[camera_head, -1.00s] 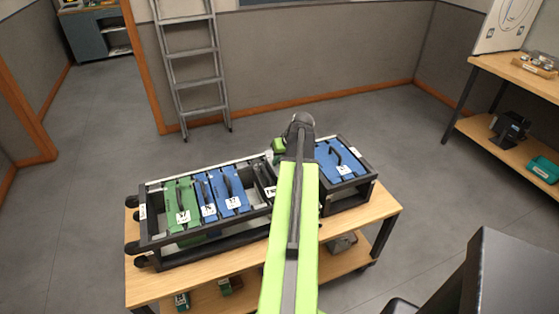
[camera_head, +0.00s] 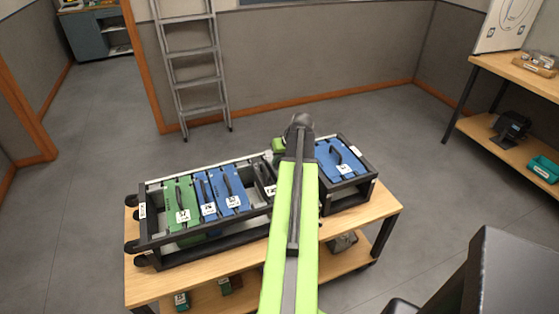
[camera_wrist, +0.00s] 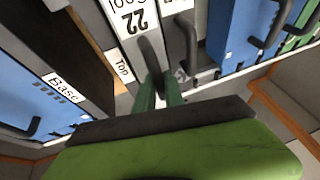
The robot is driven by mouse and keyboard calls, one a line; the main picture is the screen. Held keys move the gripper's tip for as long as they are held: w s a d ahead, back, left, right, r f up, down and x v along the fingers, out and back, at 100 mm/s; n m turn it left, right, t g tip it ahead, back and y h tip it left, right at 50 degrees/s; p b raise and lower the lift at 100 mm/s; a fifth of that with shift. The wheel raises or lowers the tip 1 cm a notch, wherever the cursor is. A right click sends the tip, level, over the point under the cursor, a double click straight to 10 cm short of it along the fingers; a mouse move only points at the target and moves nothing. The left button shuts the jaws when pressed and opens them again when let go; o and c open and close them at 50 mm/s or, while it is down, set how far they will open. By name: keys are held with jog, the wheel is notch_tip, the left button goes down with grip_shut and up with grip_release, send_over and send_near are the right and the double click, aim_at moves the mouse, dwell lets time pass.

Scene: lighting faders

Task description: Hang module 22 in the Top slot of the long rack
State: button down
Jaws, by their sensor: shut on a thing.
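Module 22 (camera_wrist: 128,22) is a pale, narrow module with a dark upright handle; its number shows upside down in the wrist view. My gripper (camera_wrist: 157,88) is shut on this handle. Beside the module is a "Top" slot label (camera_wrist: 122,68), close to its lower edge in the picture. The module appears to stand in line with its neighbours, but how deep it sits is hidden. In the head view my arm covers module 22 and the fingers. The long rack (camera_head: 190,251) is a dark frame on the wooden table.
The long rack holds a green module (camera_head: 181,200) and blue modules (camera_head: 232,185). A grey module with a dark handle (camera_wrist: 187,38) stands beside module 22. A blue module (camera_head: 340,158) sits in the shorter frame at right. A "Base" label (camera_wrist: 63,88) shows by a blue module.

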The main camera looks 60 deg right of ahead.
jog(key=shift+f+b, duration=1.15)
jog(key=shift+f, duration=0.05)
jog(key=c, duration=1.3)
grip_release()
jog(key=shift+c, duration=0.2)
jog(key=p+v, duration=1.6)
jog(key=v, duration=0.1)
jog(key=shift+r, duration=0.3)
notch_tip(320, 180, up, 7)
jog(key=p, duration=0.6)
jog(key=shift+p, duration=0.4)
jog(key=shift+a, duration=0.1)
